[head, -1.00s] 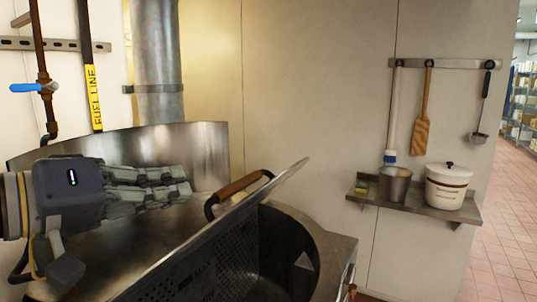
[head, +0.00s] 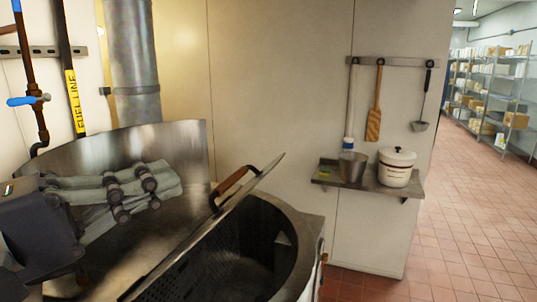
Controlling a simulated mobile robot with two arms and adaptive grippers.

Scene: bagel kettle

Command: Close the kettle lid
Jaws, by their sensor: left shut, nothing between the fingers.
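The kettle (head: 290,250) is a large steel vessel with a dark perforated inside, in the lower middle of the head view. Its lid (head: 205,235) is a steel plate seen nearly edge-on, tilted up and open. A brown wooden handle (head: 235,186) on a black bracket sits on the lid's left side, near its upper end. My left gripper (head: 165,183) is left of the handle, in front of a curved steel wall. Its fingers are together and empty, pointing right, apart from the handle. My right gripper is not in view.
The curved steel wall (head: 185,140) stands behind my left gripper. Open tiled floor (head: 470,230) lies at the right.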

